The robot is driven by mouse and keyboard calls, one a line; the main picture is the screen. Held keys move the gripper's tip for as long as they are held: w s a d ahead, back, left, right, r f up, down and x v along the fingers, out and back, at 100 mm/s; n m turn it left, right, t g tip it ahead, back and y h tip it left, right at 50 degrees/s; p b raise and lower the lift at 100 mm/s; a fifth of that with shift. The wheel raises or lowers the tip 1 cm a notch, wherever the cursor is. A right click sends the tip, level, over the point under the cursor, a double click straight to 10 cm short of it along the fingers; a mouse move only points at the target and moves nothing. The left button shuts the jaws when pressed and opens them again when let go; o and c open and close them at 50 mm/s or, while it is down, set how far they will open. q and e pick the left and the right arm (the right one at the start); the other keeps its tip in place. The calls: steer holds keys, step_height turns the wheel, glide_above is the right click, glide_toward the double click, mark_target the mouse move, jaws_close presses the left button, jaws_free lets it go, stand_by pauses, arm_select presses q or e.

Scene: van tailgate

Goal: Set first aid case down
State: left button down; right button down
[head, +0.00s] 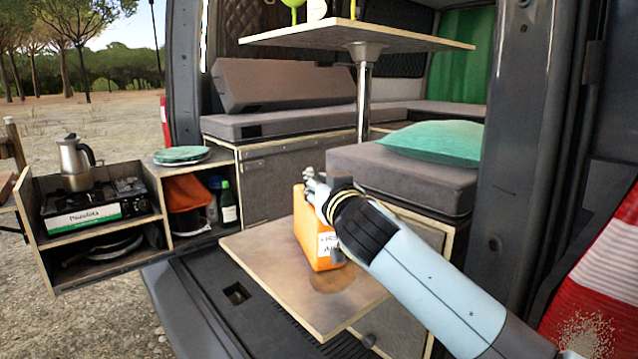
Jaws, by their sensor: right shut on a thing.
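The orange first aid case (311,238) stands upright on or just above the low wooden board (262,247) at the van's tailgate; I cannot tell whether its base touches. A white label with dark letters shows low on its right part. My right gripper (318,190) is at the top of the case, shut on it. The gripper and wrist cover the case's upper right part. My left gripper is not in view.
A stove (98,204) with a moka pot (73,160) stands in the pull-out unit at left, with plates (181,154) beside it. A table (400,38) on a metal post (364,95) stands behind. Grey cushions (400,178) lie behind the case. The board's left and front parts are clear.

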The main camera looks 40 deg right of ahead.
steer(key=c, duration=1.8)
jaws_free()
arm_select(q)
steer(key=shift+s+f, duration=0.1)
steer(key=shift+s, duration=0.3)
arm_select(e)
steer(key=o, duration=0.4)
